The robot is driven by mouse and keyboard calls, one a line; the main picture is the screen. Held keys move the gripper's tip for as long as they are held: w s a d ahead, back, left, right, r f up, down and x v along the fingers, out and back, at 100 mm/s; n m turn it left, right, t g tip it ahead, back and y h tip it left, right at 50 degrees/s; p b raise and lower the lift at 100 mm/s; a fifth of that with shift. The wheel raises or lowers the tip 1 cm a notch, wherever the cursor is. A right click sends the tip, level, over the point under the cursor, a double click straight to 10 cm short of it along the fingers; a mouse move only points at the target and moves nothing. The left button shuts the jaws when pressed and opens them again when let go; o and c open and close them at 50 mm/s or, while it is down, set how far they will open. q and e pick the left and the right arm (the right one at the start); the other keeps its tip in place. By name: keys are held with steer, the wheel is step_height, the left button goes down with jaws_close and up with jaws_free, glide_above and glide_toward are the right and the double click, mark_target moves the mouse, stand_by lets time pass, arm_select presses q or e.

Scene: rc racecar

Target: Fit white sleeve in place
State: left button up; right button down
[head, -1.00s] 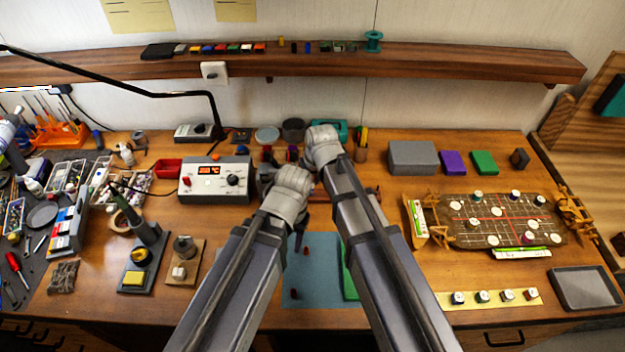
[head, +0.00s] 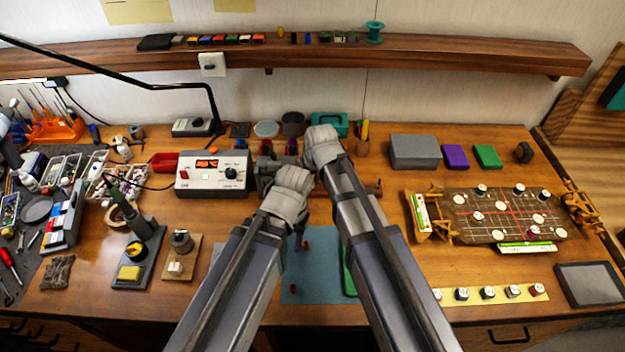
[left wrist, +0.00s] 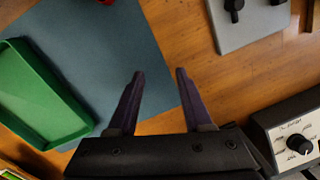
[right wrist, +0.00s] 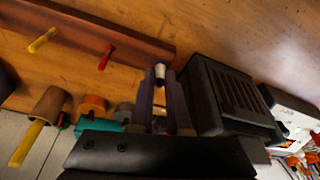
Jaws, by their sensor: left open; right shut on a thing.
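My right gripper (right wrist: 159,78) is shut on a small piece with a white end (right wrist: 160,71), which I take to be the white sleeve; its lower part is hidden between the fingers. Beside it is a black ribbed block (right wrist: 225,90). In the head view my right gripper's fingers are hidden behind my right wrist, towards the back of the bench. My left gripper (left wrist: 154,75) is open and empty above the bench, near the edge of the blue mat (left wrist: 95,40); the mat also shows in the head view (head: 315,280).
A green tray (left wrist: 35,95) lies on the mat. A grey board with black knobs (left wrist: 255,25) and a control box (left wrist: 300,135) lie to the right in the left wrist view. A brown bar (right wrist: 90,30) with yellow and red sticks is near my right gripper.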

arm_select(q)
steer(key=shift+f, duration=0.35)
arm_select(e)
steer(key=shift+f, duration=0.3)
steer(key=shift+c, duration=2)
jaws_free()
arm_select(q)
steer(key=shift+r, duration=0.15)
arm_select(e)
steer(key=shift+r, duration=0.15)
arm_select(q)
step_height(320, 180, up, 8)
steer(key=p, duration=0.8)
steer(key=shift+r, duration=0.25)
arm_select(e)
steer(key=v, duration=0.8)
steer(key=shift+r, duration=0.35)
arm_select(q)
step_height(320, 180, down, 4)
steer(key=b, duration=0.3)
steer(key=shift+r, duration=0.25)
arm_select(e)
steer(key=s+d+f+g+h, duration=0.1)
steer(key=s+d+f, duration=0.1)
steer(key=s, duration=0.6)
steer(key=s+d+f+g+h, duration=0.1)
steer(key=s+d+f+g, duration=0.1)
steer(key=s, duration=0.7)
steer(key=shift+s+d, duration=0.25)
steer(key=shift+d, duration=0.35)
